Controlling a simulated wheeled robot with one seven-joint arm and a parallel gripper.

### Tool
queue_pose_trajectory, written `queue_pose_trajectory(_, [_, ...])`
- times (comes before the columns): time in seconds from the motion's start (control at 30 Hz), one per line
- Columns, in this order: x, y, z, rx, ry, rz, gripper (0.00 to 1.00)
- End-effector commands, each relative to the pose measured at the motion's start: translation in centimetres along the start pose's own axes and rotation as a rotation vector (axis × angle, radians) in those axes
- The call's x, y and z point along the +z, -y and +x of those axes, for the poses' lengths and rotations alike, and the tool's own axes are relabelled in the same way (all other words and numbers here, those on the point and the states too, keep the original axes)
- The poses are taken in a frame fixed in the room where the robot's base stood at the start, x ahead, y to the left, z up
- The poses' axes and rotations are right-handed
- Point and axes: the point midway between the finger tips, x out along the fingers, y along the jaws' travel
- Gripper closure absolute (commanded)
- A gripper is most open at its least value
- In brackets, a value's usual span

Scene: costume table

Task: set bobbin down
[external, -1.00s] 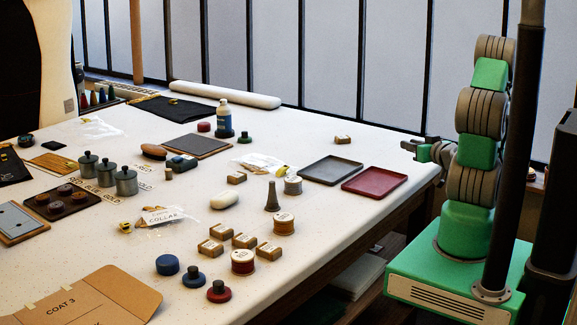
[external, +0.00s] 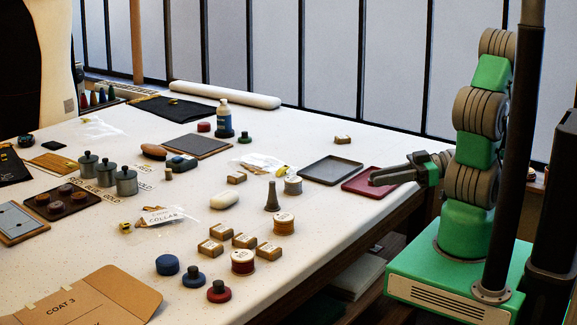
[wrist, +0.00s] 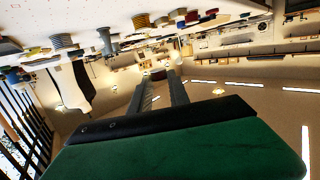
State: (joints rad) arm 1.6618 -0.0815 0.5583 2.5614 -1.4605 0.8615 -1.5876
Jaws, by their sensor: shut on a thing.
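My gripper (external: 373,179) reaches out from the arm over the red tray (external: 352,187) at the table's right edge in the external view. Its fingers hide part of the tray. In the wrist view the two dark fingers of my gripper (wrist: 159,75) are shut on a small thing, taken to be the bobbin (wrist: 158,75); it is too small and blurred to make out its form. In the external view the held bobbin cannot be told apart from the fingertips. I cannot tell how high the gripper is above the tray.
A dark grey tray (external: 332,170) lies to the left of the red tray. Wound spools (external: 284,223) and a dark cone-shaped piece (external: 272,197) stand further left. Several small wooden boxes (external: 244,241) lie nearer the front. The tabletop behind the grey tray is mostly clear.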

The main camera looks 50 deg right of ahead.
Motion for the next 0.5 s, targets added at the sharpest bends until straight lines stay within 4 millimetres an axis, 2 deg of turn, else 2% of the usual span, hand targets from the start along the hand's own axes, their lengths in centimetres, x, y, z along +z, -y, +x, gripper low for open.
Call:
queue_pose_trajectory(0.33, [0.1,0.2,0.1,-0.022,0.000,-0.003,1.00])
queue_pose_trajectory(0.5, [1.2,-1.1,2.0,-0.031,-0.001,-0.003,1.00])
